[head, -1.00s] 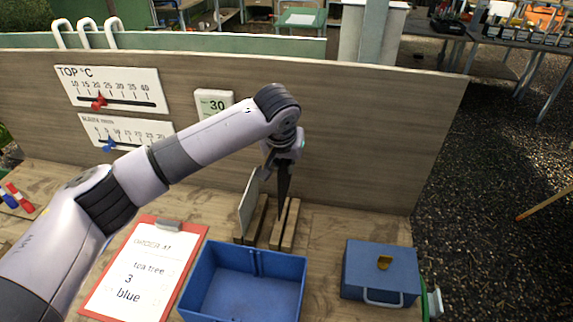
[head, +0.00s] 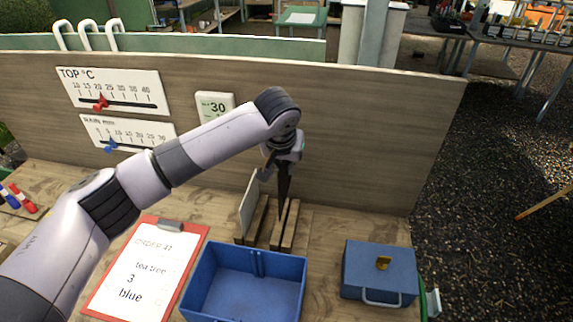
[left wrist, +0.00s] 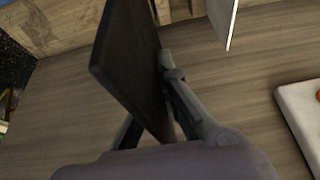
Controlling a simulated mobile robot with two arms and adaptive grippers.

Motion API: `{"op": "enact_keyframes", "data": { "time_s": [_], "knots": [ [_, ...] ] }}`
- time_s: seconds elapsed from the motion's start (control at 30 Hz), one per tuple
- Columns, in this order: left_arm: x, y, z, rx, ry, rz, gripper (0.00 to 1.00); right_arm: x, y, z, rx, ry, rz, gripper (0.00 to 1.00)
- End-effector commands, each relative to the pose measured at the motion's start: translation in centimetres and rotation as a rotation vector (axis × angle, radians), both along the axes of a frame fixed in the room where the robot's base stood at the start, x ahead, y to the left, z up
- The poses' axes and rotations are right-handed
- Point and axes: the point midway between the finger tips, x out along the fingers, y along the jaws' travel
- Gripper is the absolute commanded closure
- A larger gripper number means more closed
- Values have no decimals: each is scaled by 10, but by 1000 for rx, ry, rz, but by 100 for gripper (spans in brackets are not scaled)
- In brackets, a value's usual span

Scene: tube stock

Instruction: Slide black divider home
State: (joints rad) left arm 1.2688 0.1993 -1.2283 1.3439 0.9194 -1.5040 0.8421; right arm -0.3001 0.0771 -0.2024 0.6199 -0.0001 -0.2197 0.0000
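The black divider (head: 284,184) shows nearly edge-on in the head view, hanging below my left gripper (head: 284,158). Its lower end is at the wooden slotted rack (head: 289,226), between slats; I cannot tell whether it touches. In the left wrist view the divider (left wrist: 128,58) is a dark panel between the fingers of my left gripper (left wrist: 158,108). One finger presses its right face; the other is partly hidden behind it. A pale divider (head: 249,203) stands in the rack to the left. The blue bin (head: 214,262) is open, empty, with a slot guide on its far wall. My right gripper is out of view.
A clipboard (head: 194,259) lies left of the bin. A closed blue box (head: 352,272) stands to the right. A wooden back panel (head: 350,130) with gauges (head: 125,92) rises close behind the rack. Bare table lies between rack and box.

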Motion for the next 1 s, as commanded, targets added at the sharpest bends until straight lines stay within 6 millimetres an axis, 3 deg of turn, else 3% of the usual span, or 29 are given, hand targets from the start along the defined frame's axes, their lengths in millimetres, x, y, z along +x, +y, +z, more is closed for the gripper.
{"op": "enact_keyframes", "data": {
  "time_s": [1.0],
  "knots": [
    [0, -1, -19, 0, 0, 0, 100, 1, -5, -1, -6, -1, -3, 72]
  ]
}}
